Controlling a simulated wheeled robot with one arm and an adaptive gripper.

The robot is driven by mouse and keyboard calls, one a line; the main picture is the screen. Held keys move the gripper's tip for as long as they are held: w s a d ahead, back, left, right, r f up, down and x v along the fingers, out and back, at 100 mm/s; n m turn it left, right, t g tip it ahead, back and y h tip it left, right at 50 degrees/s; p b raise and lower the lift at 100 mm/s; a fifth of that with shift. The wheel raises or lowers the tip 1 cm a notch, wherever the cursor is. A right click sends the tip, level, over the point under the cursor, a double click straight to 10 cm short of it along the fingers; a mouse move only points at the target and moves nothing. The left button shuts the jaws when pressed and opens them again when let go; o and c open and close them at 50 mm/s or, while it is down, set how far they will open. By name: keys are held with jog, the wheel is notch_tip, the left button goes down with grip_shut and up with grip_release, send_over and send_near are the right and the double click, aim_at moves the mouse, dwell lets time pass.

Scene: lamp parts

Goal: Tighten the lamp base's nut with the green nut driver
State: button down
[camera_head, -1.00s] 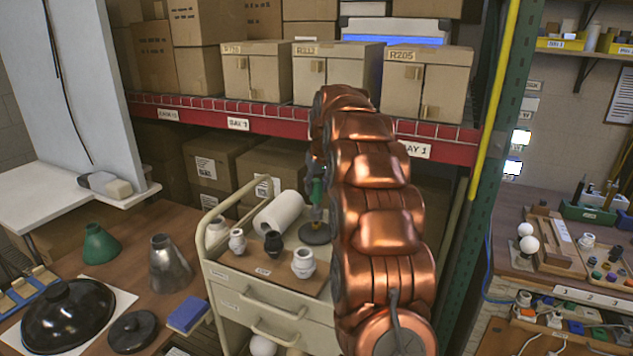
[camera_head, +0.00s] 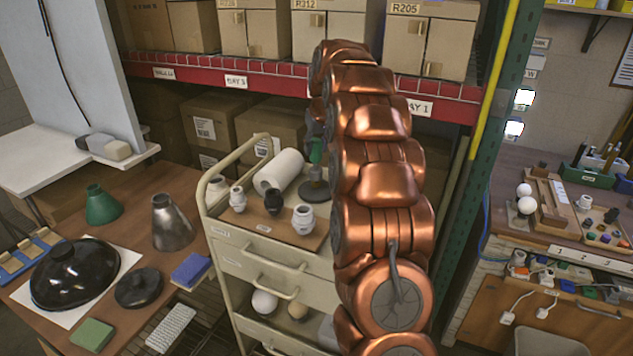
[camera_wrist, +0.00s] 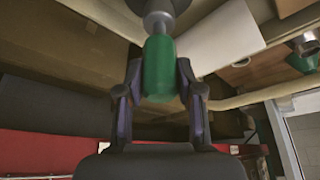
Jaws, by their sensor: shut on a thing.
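The green nut driver (camera_head: 316,152) stands upright over the lamp base (camera_head: 313,191), a dark round disc on the cart top. My gripper (camera_wrist: 160,72) is shut on the driver's green handle (camera_wrist: 159,80), one finger on each side. In the wrist view a grey shaft (camera_wrist: 158,24) runs from the handle to a grey round part at the top edge. My copper arm hides the right side of the base in the head view. The nut itself is not visible, and I cannot tell whether the driver's tip is seated on it.
On the cart (camera_head: 216,225), a white paper roll (camera_head: 279,171) lies left of the base, and several sockets stand on a brown board (camera_head: 262,226). The left table holds a black shade (camera_head: 75,275) and a metal cone (camera_head: 172,224). Shelf boxes stand behind.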

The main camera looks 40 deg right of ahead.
jog(key=shift+f+n+y+b, duration=0.1)
jog(key=shift+n+y+b, duration=0.4)
jog(key=shift+n, duration=0.7)
jog(key=n+y, duration=0.1)
jog(key=n, duration=0.2)
jog(key=shift+n, duration=0.3)
jog(key=shift+y, duration=0.3)
jog(key=shift+w+n, duration=0.1)
jog(key=shift+n, duration=0.4)
jog(key=n, duration=0.2)
jog(key=n+g+y+p, duration=0.1)
jog(key=n, duration=0.1)
jog(key=shift+r+y+p, duration=0.2)
jog(key=shift+y+p, duration=0.1)
jog(key=shift+n, duration=0.3)
jog(key=shift+f, duration=0.1)
jog(key=shift+d, duration=0.1)
jog(key=shift+s+f+b, duration=0.2)
jog(key=shift+f+b, duration=1)
jog(key=shift+b, duration=0.15)
dwell(0.8)
